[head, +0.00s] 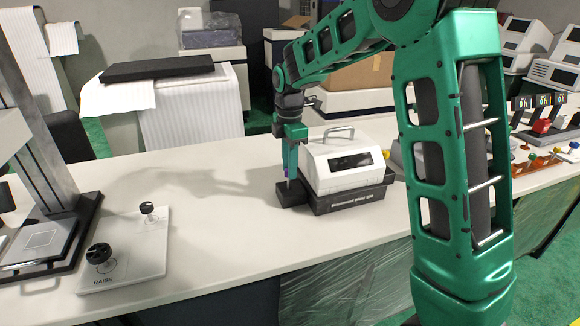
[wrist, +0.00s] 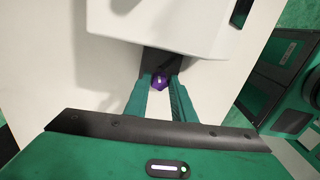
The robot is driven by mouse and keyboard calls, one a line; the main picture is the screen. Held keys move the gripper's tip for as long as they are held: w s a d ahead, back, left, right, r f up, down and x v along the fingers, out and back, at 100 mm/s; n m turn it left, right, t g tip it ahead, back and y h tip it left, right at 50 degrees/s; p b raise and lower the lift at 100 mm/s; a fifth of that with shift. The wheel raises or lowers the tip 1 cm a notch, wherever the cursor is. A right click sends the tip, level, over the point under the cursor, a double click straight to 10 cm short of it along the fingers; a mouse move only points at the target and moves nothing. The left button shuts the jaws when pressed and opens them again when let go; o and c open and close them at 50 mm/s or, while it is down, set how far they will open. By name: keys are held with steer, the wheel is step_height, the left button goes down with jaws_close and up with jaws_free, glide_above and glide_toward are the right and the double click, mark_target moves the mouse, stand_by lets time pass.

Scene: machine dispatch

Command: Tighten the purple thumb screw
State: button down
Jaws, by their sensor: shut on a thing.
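The purple thumb screw (wrist: 159,82) shows between the fingertips of my gripper (wrist: 160,88) in the wrist view. It sits on a dark block at the edge of the white machine (wrist: 175,25). The fingers close around the screw from both sides. In the head view my gripper (head: 290,172) points down over the dark block (head: 292,196) at the left end of the white machine (head: 335,158). Only a small bit of purple shows there. How far the screw is turned in cannot be told.
The machine has a handle on top and a black base (head: 350,198). A white plate with black knobs (head: 130,255) lies to the left. Coloured levers (head: 545,125) stand at the far right. The white counter (head: 215,235) is clear between plate and machine.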

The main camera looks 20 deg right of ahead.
steer(key=m, duration=0.4)
steer(key=shift+w+a+r+m, duration=0.1)
steer(key=shift+a+r+m, duration=0.1)
steer(key=shift+m, duration=0.1)
steer(key=m, duration=3.1)
steer(key=shift+a+m, duration=0.1)
steer(key=shift+m, duration=0.3)
steer(key=c, duration=2.5)
jaws_free()
steer(key=m, duration=0.4)
steer(key=shift+w+m, duration=0.1)
steer(key=shift+m, duration=0.3)
steer(key=shift+c, duration=0.2)
jaws_close()
